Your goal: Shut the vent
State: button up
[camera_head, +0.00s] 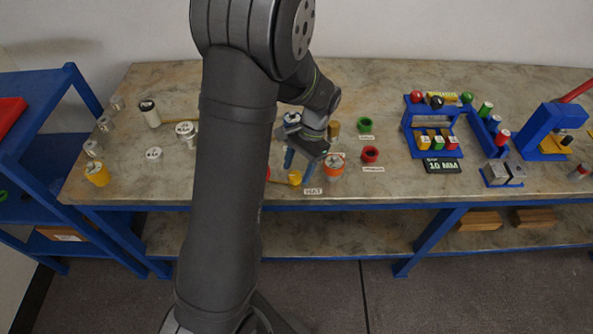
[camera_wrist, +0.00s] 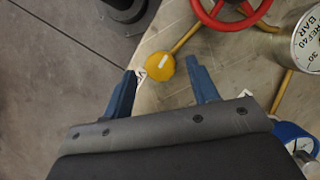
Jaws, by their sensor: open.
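A yellow knob (camera_head: 294,178) with a white line on top sits near the front edge of the bench, beside a small label reading VENT (camera_head: 313,191). In the wrist view the same knob (camera_wrist: 160,66) is on the end of a yellow pipe. My gripper (camera_head: 298,166) is over the front of the bench with its two blue fingers pointing down. In the wrist view my gripper (camera_wrist: 161,70) is open, with the knob showing between and slightly beyond its fingertips. I cannot tell whether the fingers touch it.
A red handwheel (camera_wrist: 232,10) and a dial gauge (camera_wrist: 306,40) are close to the knob. A blue-rimmed gauge (camera_wrist: 294,138) is right of my gripper. Red (camera_head: 370,154) and green (camera_head: 365,124) round parts stand to the right. My arm hides the bench's middle left.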

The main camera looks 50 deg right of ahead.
jog(key=shift+x, duration=0.8)
jog(key=c, duration=1)
